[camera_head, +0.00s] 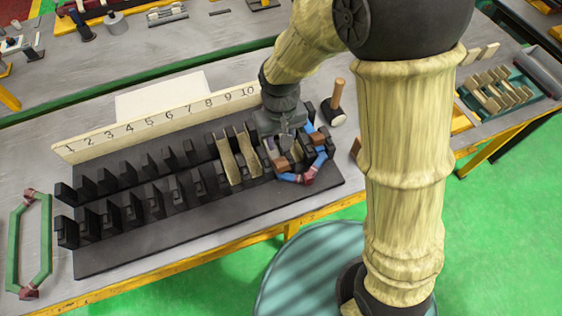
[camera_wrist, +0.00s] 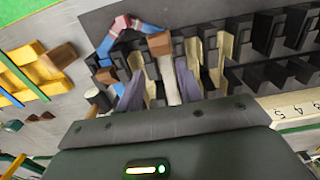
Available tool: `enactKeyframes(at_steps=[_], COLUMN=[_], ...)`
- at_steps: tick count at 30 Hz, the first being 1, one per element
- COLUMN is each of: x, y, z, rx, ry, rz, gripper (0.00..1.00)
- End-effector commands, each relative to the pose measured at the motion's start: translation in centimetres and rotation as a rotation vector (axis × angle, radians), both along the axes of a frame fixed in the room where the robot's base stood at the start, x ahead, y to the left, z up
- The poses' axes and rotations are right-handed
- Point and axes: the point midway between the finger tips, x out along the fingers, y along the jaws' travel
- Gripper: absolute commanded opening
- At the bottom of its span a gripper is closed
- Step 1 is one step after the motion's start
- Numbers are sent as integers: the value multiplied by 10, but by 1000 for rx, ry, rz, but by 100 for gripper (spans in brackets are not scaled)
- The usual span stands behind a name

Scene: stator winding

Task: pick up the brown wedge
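A brown block (camera_wrist: 160,43) with a pale strip (camera_wrist: 168,82) running back from it lies at the slotted fixture in the wrist view. The brown block also shows in the head view (camera_head: 282,163), beside the blue coil (camera_head: 300,179). Another brown wedge-shaped piece (camera_wrist: 58,56) lies on the table in the wrist view; in the head view it is partly hidden by my arm (camera_head: 356,148). My gripper (camera_wrist: 160,86) is open, its grey fingers on either side of the pale strip, with visible gaps. It is low over the fixture's right end.
The black fixture (camera_head: 205,232) has rows of upright blocks and a numbered board (camera_head: 150,122) behind. A mallet (camera_head: 334,113) stands close to the gripper. A green coil (camera_head: 48,245) lies at left, and a teal tray (camera_head: 520,100) at right.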

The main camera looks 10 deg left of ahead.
Motion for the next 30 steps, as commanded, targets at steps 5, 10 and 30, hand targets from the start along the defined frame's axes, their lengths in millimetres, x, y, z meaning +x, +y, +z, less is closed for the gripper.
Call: enactKeyframes(at_steps=[5,10,30], x=[-1,0,-4], y=[-1,-1,-2], z=[-29,-46,-74], rx=[-4,-1,-3], ry=[5,2,5], rz=[0,-1,1], gripper=[36,36,36])
